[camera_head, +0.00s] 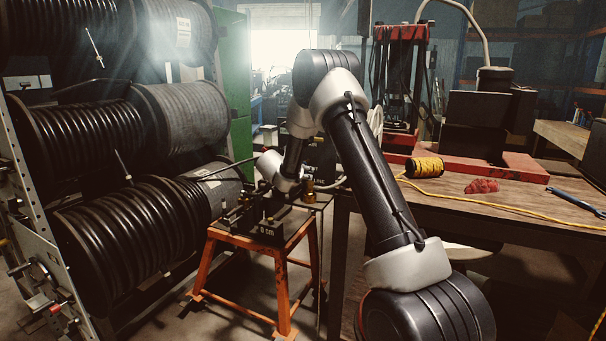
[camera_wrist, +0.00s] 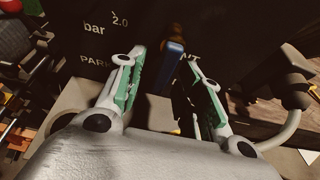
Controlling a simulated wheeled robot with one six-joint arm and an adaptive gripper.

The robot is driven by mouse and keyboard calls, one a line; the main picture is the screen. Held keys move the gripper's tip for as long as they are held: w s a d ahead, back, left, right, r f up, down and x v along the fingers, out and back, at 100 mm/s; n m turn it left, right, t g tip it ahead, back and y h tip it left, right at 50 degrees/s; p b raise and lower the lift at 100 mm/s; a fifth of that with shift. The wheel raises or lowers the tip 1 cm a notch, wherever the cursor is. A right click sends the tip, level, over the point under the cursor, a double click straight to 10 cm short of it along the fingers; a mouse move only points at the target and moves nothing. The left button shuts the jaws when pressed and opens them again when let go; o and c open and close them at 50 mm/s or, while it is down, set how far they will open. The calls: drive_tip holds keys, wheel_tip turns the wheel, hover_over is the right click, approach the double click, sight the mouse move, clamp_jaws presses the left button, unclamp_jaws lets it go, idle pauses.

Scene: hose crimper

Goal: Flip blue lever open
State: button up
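The blue lever (camera_wrist: 171,62) shows in the wrist view, upright in the picture below a brass-coloured fitting (camera_wrist: 178,32). It is on or in front of a dark machine face (camera_wrist: 75,38) with white lettering. My gripper (camera_wrist: 161,60) is open, with green-padded fingers on either side of the lever. A gap shows on the left of the lever; the right fingertip is close to it, and I cannot tell whether they touch. In the head view my arm hides the lever and most of my gripper.
In the head view, dark equipment (camera_head: 268,231) stands on an orange stool (camera_head: 205,264). Hose reels (camera_head: 128,240) fill the left. A wooden workbench (camera_head: 480,212) at right holds a yellow spool (camera_head: 424,167). A pale curved pipe (camera_wrist: 294,122) is right of my gripper in the wrist view.

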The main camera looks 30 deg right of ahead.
drive_tip(key=shift+a, duration=0.1)
drive_tip(key=v, duration=1.1)
drive_tip(key=shift+s+a+r, duration=0.2)
drive_tip(key=shift+s+r, duration=0.05)
drive_tip(key=shift+s, duration=0.05)
